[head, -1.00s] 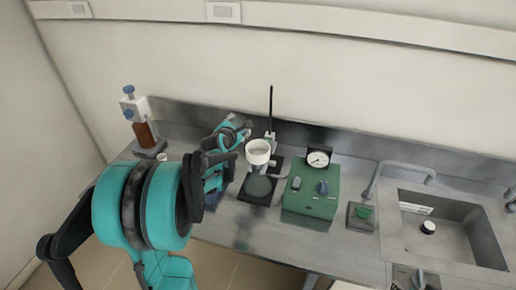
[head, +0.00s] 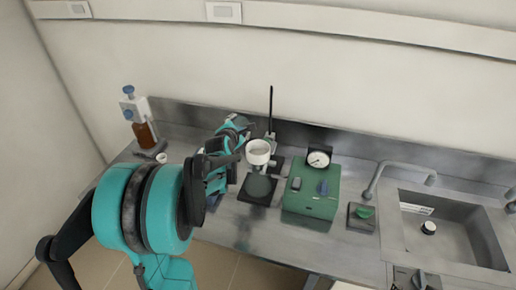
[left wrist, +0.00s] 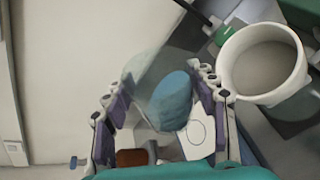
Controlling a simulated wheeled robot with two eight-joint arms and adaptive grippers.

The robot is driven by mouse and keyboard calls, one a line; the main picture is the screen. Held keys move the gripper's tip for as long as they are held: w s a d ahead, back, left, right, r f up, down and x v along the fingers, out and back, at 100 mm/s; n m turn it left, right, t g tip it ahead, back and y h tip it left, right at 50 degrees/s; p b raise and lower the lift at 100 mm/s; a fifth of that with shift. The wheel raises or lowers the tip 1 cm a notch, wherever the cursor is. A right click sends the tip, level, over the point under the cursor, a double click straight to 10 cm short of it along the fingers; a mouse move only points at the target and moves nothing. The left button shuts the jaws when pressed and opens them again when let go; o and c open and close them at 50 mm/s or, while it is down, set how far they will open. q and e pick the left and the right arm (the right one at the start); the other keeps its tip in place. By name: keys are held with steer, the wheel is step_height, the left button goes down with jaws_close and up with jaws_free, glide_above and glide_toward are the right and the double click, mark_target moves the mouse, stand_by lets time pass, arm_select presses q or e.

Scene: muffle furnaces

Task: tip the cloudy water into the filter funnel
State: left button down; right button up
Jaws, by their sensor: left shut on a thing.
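The filter funnel (head: 258,147) is a white cup-shaped funnel held above a glass flask (head: 258,187) beside a black stand rod (head: 271,108). In the left wrist view the funnel (left wrist: 264,64) stands close on the right, with a grey-beige surface inside. My left gripper (head: 240,142) is just left of the funnel. In the left wrist view its two fingers (left wrist: 163,106) are shut on a clear glass beaker (left wrist: 150,70) with a blue-grey liquid surface inside. The beaker looks tilted. I cannot see liquid running. My right gripper is not in view.
A green pump box (head: 312,196) with a dial gauge (head: 318,159) stands right of the flask. Further right are a small scale-like plate (head: 361,225) and a sink (head: 470,228) with a tap. A brown dispenser bottle (head: 144,134) stands at the back left.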

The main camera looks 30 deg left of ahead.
arm_select(q)
steer(key=shift+w+d+f+m+y+b, duration=0.1)
steer(key=shift+d+f+m+y+b, duration=0.2)
steer(key=shift+m+y+b, duration=0.3)
stand_by(1.3)
steer(key=shift+f+m, duration=0.1)
steer(key=shift+m, duration=0.2)
steer(key=shift+d+b, duration=0.1)
steer(key=shift+b, duration=0.2)
steer(key=shift+d+f+m+y, duration=0.15)
steer(key=shift+f+m+y, duration=0.05)
steer(key=shift+m+y, duration=0.1)
steer(key=shift+b, duration=0.3)
stand_by(0.3)
steer(key=shift+w+d+f+m+b, duration=0.1)
steer(key=shift+f+m+b, duration=0.05)
steer(key=shift+m+b, duration=0.15)
stand_by(0.5)
steer(key=shift+d+f+m+y+b, duration=0.15)
steer(key=shift+m+y+b, duration=0.15)
steer(key=shift+b, duration=0.05)
